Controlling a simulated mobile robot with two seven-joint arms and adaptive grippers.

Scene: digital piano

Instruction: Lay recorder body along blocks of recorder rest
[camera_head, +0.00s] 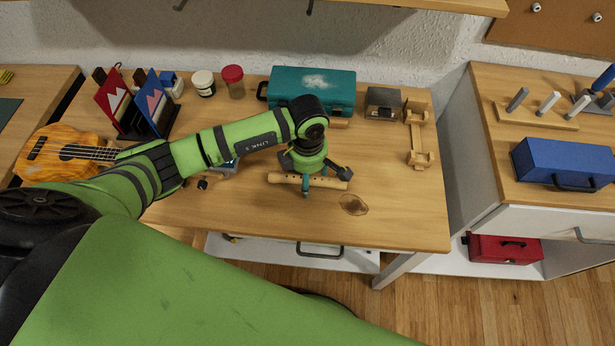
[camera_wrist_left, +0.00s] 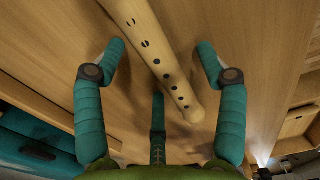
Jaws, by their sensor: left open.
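The recorder body (camera_head: 328,182), a pale wooden tube with dark finger holes, appears to lie on the table below my left gripper (camera_head: 306,187). The gripper's hand hides part of it. In the left wrist view the recorder body (camera_wrist_left: 164,60) runs slantwise between the spread teal fingers of my left gripper (camera_wrist_left: 160,52). The fingers are open, with gaps on both sides of the tube. The recorder rest (camera_head: 417,140), a wooden base with a raised block at each end, stands empty to the right. My right gripper is not in view.
A teal case (camera_head: 335,88) and a grey box (camera_head: 383,104) stand at the back. A ukulele (camera_head: 62,152) and a book holder (camera_head: 150,115) are at the left. The table's front right is clear.

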